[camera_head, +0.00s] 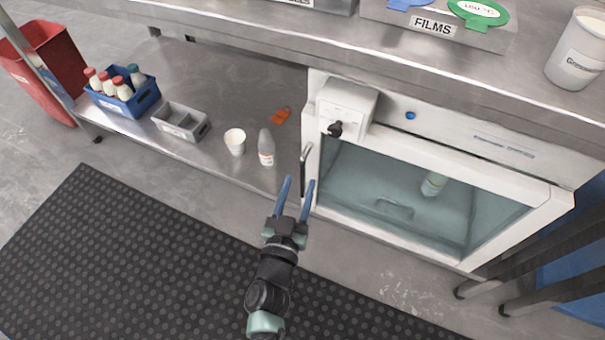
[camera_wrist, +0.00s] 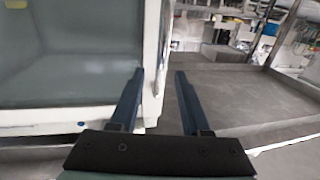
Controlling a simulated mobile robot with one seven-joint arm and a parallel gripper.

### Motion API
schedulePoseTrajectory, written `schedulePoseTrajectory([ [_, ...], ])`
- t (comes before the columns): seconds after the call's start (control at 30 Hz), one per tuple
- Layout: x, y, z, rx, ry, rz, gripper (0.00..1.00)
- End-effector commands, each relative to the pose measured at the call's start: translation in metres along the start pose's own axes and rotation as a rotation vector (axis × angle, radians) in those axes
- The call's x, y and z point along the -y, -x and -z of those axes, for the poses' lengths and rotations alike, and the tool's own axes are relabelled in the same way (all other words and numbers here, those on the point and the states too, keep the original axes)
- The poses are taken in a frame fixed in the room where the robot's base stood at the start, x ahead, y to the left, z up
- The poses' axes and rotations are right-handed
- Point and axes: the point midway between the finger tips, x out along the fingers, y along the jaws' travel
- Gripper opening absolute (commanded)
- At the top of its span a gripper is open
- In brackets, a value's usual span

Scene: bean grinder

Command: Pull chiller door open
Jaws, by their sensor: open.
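The chiller (camera_head: 350,213) is a white box under the counter with a glass-fronted door (camera_head: 420,200), which looks shut.
Left of the chiller, a low steel shelf (camera_head: 215,80) holds a cup (camera_head: 235,141), a bottle (camera_head: 266,148), a grey bin (camera_head: 181,122) and a blue crate (camera_head: 122,95) of bottles. A counter (camera_head: 300,35) overhangs above. Dark stools (camera_head: 520,270) stand at right.

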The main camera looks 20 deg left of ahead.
Motion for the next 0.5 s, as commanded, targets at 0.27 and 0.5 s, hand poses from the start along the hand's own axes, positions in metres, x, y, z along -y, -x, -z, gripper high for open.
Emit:
schedulePoseTrajectory([
  [0.27, 0.0, -0.037, -0.001, 0.0, 0.0, 0.0, 0.47],
  [0.5, 0.0, -0.044, 0.0, 0.001, 0.001, 0.001, 0.47],
])
